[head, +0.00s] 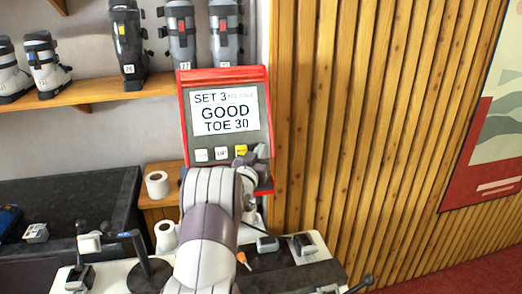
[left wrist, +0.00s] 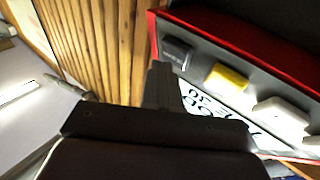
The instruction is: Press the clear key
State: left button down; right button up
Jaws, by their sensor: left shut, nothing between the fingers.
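A red-framed tester (head: 224,72) stands upright against the wall, its screen (head: 224,112) reading "SET 3", "GOOD" and "TOE 30". Below the screen is a row of keys: two white keys (head: 221,154) and a yellow key (head: 241,150). In the left wrist view a dark key (left wrist: 178,52) sits beside the yellow key (left wrist: 228,78), with white keys (left wrist: 282,113) beyond. I cannot read which is the clear key. My left gripper (head: 258,154) is shut and empty at the row's right end, hiding the dark key in the head view. Its fingertips (left wrist: 160,76) show near the dark key; contact is unclear.
A white roll (head: 157,184) stands on a wooden ledge left of the tester. Below is a bench top (head: 290,262) with dark fittings and levers. Ski boots (head: 126,45) line the shelf above. A slatted wood wall (head: 350,120) fills the right.

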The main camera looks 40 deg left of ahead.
pick_arm(q)
jog(key=shift+w+a+f+b, duration=0.15)
jog(key=shift+w+a+b, duration=0.15)
jog(key=shift+b, duration=0.1)
dwell(0.5)
jog(key=shift+s+d, duration=0.1)
jog(key=shift+s+d+r, duration=0.3)
jog(key=shift+s+d, duration=0.15)
jog(key=shift+d, duration=0.1)
jog(key=s+d+r, duration=0.2)
jog(key=d, duration=0.1)
jog(key=shift+s+d+b, duration=0.25)
jog(key=shift+s+b, duration=0.1)
jog(key=shift+s, duration=0.05)
dwell(0.3)
dwell(0.4)
